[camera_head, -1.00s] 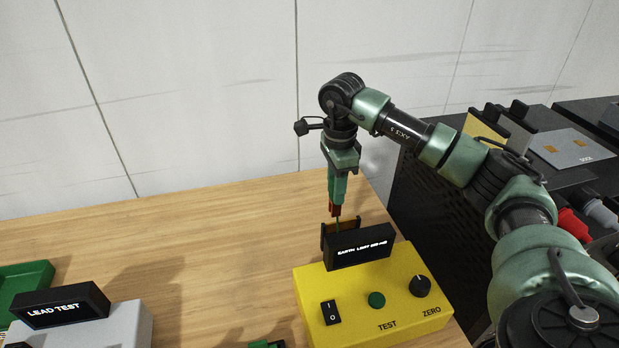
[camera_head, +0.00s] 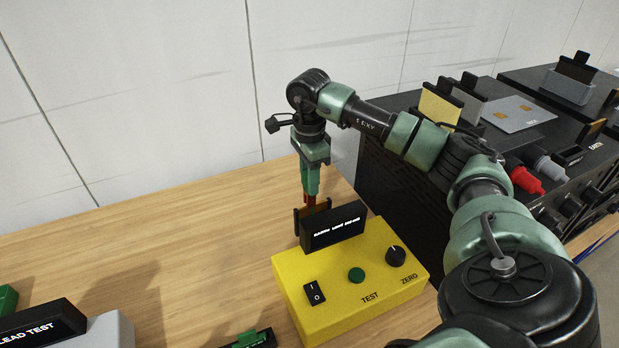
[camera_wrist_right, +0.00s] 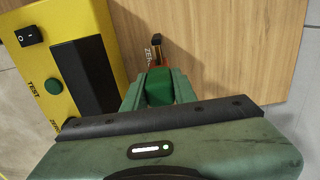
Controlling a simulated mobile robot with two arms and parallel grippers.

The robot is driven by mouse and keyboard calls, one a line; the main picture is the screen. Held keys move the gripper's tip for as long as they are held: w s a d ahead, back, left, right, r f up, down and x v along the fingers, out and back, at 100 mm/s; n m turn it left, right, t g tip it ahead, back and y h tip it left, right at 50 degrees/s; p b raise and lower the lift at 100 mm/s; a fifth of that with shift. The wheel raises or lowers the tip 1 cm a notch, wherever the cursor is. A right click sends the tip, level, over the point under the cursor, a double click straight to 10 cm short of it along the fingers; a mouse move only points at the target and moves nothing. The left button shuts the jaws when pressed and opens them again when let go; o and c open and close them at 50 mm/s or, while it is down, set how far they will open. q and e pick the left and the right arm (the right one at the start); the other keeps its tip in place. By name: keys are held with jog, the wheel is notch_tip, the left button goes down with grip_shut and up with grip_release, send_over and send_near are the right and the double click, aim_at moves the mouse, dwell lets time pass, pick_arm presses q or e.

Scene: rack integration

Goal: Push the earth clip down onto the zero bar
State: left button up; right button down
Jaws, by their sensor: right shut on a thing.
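My right gripper (camera_head: 311,193) points straight down behind the yellow earth tester (camera_head: 350,280). It is shut on the earth clip, whose green body (camera_wrist_right: 158,86) shows between the fingers in the right wrist view. The clip's reddish lower end (camera_head: 310,201) is at the top of the zero bar (camera_head: 318,208), a copper-brown strip between black posts behind the tester's display. The clip seems to touch or overlap the bar; how far down it sits is hidden by the fingers and display. My left gripper is out of view.
The tester's black display (camera_head: 333,226) stands close in front of the bar. A grey lead test box (camera_head: 110,332) is at the lower left. A black rack (camera_head: 395,150) with red and grey connectors stands at the right.

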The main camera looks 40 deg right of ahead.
jog(key=shift+f+b, duration=0.9)
jog(key=shift+f, duration=0.65)
jog(key=shift+r, duration=0.25)
jog(key=shift+r+p, duration=1.35)
jog(key=shift+r, duration=0.35)
jog(key=shift+f, duration=0.2)
jog(key=shift+f+b, duration=1.35)
jog(key=shift+f, duration=0.4)
jog(key=shift+f+b, duration=0.45)
jog(key=shift+f, duration=0.2)
jog(key=c, duration=1.1)
grip_release()
jog(key=shift+r, duration=0.1)
jog(key=shift+o, duration=0.2)
